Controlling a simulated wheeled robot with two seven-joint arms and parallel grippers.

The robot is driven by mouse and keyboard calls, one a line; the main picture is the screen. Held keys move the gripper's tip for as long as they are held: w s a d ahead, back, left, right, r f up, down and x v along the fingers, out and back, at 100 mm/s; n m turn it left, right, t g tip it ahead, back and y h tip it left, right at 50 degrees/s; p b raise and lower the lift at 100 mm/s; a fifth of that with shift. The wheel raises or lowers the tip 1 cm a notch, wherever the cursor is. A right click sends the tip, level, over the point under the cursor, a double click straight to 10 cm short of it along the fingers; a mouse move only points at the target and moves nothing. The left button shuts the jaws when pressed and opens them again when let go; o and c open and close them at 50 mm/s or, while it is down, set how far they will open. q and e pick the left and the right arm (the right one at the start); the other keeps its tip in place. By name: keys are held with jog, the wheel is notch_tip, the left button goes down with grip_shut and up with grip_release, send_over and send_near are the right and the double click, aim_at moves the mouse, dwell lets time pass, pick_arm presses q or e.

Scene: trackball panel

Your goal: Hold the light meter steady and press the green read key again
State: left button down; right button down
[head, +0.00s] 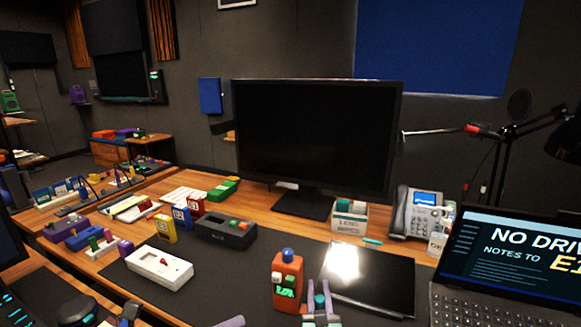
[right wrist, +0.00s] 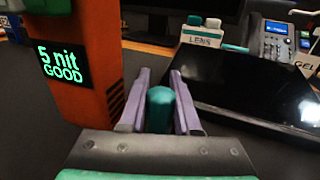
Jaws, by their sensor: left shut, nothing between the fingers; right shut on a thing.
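The orange light meter (head: 275,292) stands upright on the dark desk mat, with a blue dome on top, small keys and a green-lit display. In the right wrist view the meter (right wrist: 92,100) is at the left, and its display reads "5 nit GOOD". My right gripper (right wrist: 160,95) is just right of the meter, its lavender fingers shut on a teal round-ended piece (right wrist: 160,108). It appears apart from the meter. A lavender tip at the bottom edge, left of the meter, looks like my left gripper (head: 230,322); most of it is out of frame.
A black glossy panel (head: 385,285) lies right of the meter, with a laptop (head: 510,265) beyond. A LENS box (head: 349,220), phone (head: 425,215) and monitor (head: 315,140) stand behind. Mat between the white device and meter is clear.

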pick_arm(q)
jog(key=shift+s+a+r, duration=0.15)
jog(key=shift+s+a, duration=0.15)
jog(key=shift+a, duration=0.15)
pick_arm(e)
jog(key=c, duration=0.5)
grip_release()
jog(key=shift+c, duration=0.2)
jog(key=s, duration=1.2)
jog(key=shift+a, duration=0.25)
jog(key=shift+o, duration=0.3)
jog(key=shift+o, duration=1.3)
